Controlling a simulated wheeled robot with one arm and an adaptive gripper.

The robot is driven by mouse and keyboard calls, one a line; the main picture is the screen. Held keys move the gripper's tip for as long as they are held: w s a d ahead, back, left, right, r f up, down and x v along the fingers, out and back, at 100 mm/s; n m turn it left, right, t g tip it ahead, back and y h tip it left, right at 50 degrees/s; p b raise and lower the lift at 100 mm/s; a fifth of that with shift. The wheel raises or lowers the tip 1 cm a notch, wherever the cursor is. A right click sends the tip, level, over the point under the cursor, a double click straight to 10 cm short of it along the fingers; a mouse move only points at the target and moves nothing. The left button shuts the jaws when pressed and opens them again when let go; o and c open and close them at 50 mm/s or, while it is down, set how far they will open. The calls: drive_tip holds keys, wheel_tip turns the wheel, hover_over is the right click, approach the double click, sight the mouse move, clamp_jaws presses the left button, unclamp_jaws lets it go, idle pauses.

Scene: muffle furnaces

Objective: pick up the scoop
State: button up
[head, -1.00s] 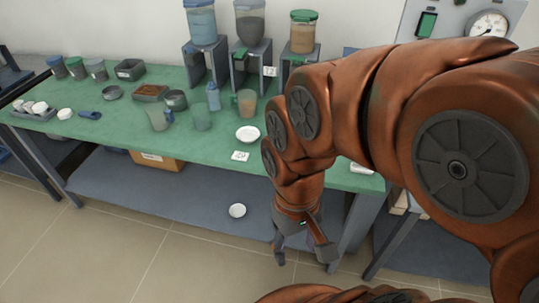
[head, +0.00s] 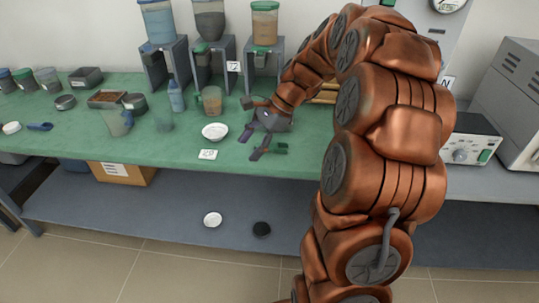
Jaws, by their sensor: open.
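A small item with a green handle (head: 276,148) lies on the green bench top near its front edge; it looks like the scoop, with a dark end to the left partly lost against my gripper. My gripper (head: 247,121) is open and empty, with its dark fingers pointing left just behind this item. I cannot tell whether they touch or how high the fingers are. A small blue scoop-like item (head: 40,126) lies at the far left of the bench.
A grey instrument (head: 470,140) is at right. Bench front is clear further left.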

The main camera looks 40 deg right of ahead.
sight(270, 145)
drive_tip(key=w+d+f+m+t+b, duration=0.1)
drive_tip(key=d+f+m, duration=0.1)
drive_tip(key=d, duration=0.3)
drive_tip(key=w+d+f+m+t+b, duration=0.1)
drive_tip(key=w+d+f+m, duration=0.1)
drive_tip(key=d, duration=0.3)
drive_tip(key=w+d+f+m+t+b, duration=0.1)
drive_tip(key=d+f+m, duration=0.1)
drive_tip(key=d, duration=0.3)
drive_tip(key=shift+w+d+f+m, duration=0.15)
drive_tip(key=shift+d+m, duration=0.1)
drive_tip(key=shift+m, duration=0.45)
drive_tip(key=shift+w+f, duration=0.1)
drive_tip(key=shift+x, duration=1.05)
drive_tip(key=w+a+f, duration=0.2)
drive_tip(key=w, duration=0.1)
drive_tip(key=shift+w+a+f, duration=0.1)
drive_tip(key=shift+a+f, duration=0.1)
drive_tip(key=shift+a, duration=0.05)
drive_tip(key=shift+w+a+f, duration=0.2)
drive_tip(key=shift+f, duration=0.1)
drive_tip(key=c, duration=1.1)
